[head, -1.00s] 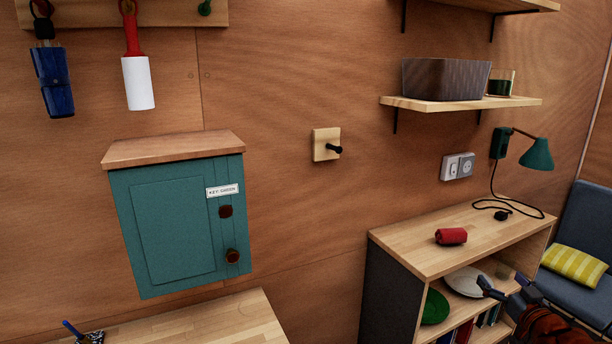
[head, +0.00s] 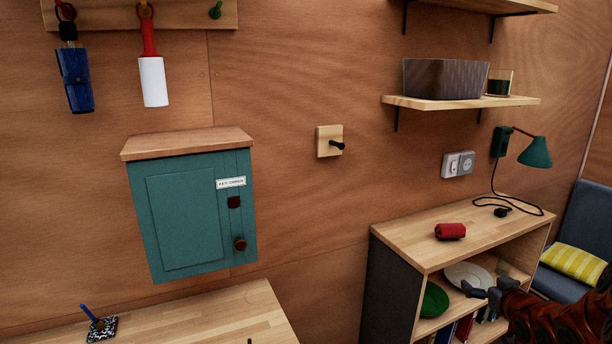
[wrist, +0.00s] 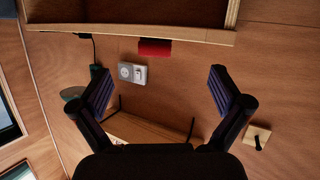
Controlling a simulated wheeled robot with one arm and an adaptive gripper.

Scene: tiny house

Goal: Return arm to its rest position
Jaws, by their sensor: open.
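My gripper (head: 480,291) is at the lower right of the head view, in front of the shelf unit's open side. In the wrist view my gripper (wrist: 163,95) has its two dark fingers spread wide, with nothing between them. The wrist view looks upside down at the wall, with a white socket and switch plate (wrist: 132,73) seen between the fingers. My arm (head: 550,318) reaches in from the lower right corner of the head view.
The shelf unit (head: 385,290) holds plates and books, with a red roll (head: 450,231) on top. A green lamp (head: 535,152) is on the wall behind. A teal key cabinet (head: 190,220) hangs at left above a wooden surface (head: 200,322). A wall peg (head: 330,142) sticks out mid-wall.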

